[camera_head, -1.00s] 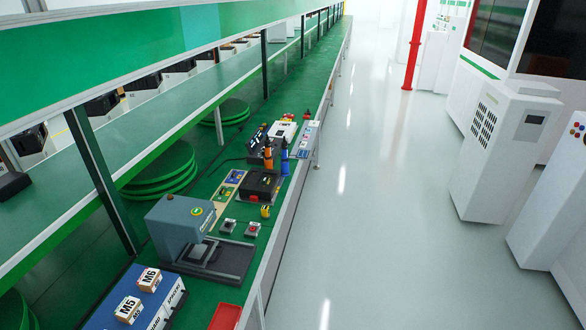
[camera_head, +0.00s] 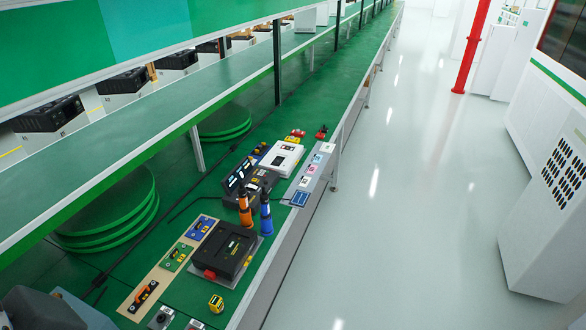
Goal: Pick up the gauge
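No gripper of mine shows in the head view. I cannot tell for sure which thing is the gauge. A small yellow block-like item with a dark face (camera_head: 216,304) stands near the front edge of the green bench (camera_head: 180,290); it may be the gauge, but it is too small to tell. Behind it lies a black case (camera_head: 224,250) with a red part at its near corner. An orange-handled tool (camera_head: 245,212) and a blue-handled tool (camera_head: 265,215) stand upright just behind the case.
A tan board (camera_head: 150,272) with blue, green and orange items lies left of the case. A black device with a display (camera_head: 240,176) and a white box (camera_head: 280,158) stand farther back. A grey machine (camera_head: 42,310) is cut off at lower left. The floor (camera_head: 400,230) at right is clear.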

